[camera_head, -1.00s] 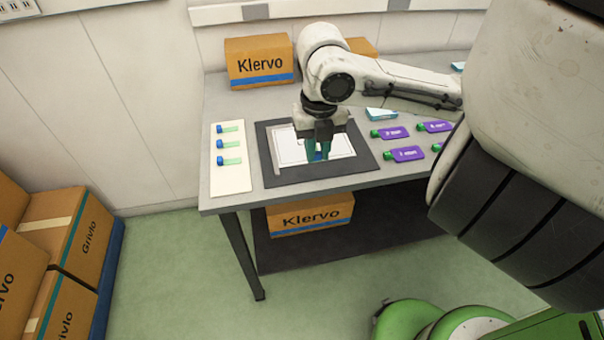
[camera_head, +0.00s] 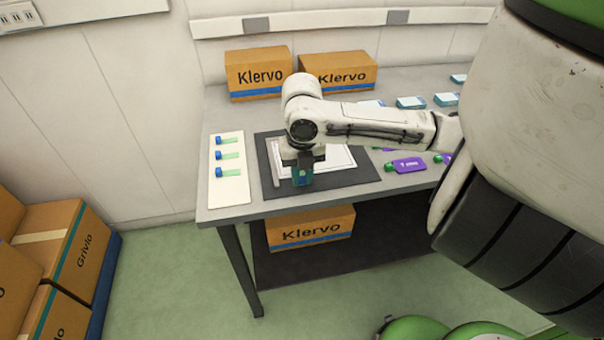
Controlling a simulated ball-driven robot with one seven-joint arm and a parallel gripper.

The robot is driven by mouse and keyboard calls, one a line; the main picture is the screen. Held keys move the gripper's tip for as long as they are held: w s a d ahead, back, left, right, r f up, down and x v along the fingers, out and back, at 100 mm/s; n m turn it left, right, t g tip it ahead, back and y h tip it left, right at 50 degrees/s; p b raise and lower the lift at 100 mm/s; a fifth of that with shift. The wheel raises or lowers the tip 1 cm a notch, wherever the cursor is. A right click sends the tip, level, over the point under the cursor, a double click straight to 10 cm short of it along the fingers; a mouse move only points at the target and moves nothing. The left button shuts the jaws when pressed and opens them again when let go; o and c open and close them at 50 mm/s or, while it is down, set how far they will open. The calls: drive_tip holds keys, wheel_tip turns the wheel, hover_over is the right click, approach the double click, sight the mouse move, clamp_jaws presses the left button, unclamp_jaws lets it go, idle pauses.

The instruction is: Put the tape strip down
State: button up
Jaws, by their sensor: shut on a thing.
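My gripper (camera_head: 302,178) is low over the front part of a dark mat (camera_head: 350,180), pointing down. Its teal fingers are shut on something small. A bit of blue shows at the fingertips, but the tape strip cannot be made out clearly and is mostly hidden by the fingers. I cannot tell whether it touches the mat. A white sheet (camera_head: 338,158) lies on the mat, partly behind my gripper and arm. A narrow pale grey bar (camera_head: 275,168) lies along the mat's left side.
Purple bottles (camera_head: 407,165) lie right, partly behind my arm. Light-blue-and-white boxes (camera_head: 411,102) and two Klervo cartons (camera_head: 258,75) (camera_head: 338,73) stand at the back. The table's front edge is close.

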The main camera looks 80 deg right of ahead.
drive_tip(key=shift+f, duration=0.15)
drive_tip(key=o, duration=0.7)
drive_tip(key=shift+r, duration=0.2)
